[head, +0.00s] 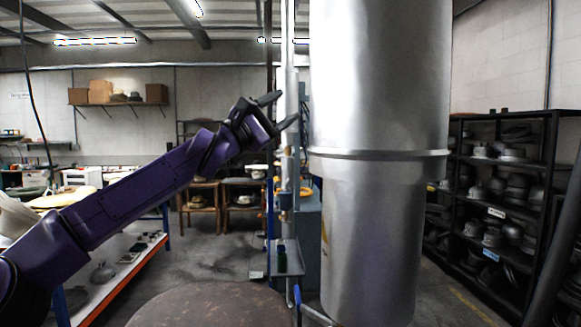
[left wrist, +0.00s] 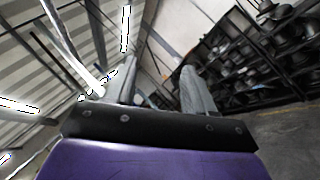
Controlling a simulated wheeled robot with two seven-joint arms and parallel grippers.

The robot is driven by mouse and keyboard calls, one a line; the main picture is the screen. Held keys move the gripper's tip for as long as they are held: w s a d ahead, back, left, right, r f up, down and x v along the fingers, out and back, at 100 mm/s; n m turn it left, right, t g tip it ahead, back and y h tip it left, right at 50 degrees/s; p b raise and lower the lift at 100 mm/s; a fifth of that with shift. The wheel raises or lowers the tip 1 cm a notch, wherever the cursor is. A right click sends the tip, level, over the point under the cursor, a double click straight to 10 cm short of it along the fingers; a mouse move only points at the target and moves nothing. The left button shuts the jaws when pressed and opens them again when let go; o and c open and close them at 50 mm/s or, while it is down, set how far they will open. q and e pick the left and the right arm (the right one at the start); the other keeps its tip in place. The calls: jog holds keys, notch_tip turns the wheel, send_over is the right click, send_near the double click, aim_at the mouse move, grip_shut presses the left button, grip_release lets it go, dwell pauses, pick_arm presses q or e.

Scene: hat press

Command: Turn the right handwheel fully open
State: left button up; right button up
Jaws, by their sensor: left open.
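My left gripper (head: 284,110) is raised at the middle of the head view, its two dark fingers apart and empty. It lies in front of a thin vertical pipe (head: 287,72), just left of the big metal cylinder; I cannot tell if it touches the pipe. In the left wrist view the spread fingers (left wrist: 162,88) hold nothing. Small brass-coloured fittings (head: 285,199) show lower on the pipe. I cannot make out a handwheel clearly in either view. My right gripper is not in view.
A large silver cylinder (head: 380,110) blocks the centre right. A round brown surface (head: 210,306) is at the bottom front. A black rack of hat blocks (head: 508,166) stands at right; a bench with an orange edge (head: 118,284) is at left. Open floor (head: 215,255) lies between.

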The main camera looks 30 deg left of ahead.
pick_arm(q)
jog(key=w+f+n+g+y+b, duration=0.1)
jog(key=w+f+n+y, duration=0.3)
jog(key=f+n, duration=0.4)
notch_tip(320, 180, down, 4)
jog(key=shift+w+r+n+g+y, duration=0.1)
jog(key=shift+w+n+g+y, duration=0.2)
jog(key=shift+g+y, duration=0.3)
jog(key=shift+d, duration=0.1)
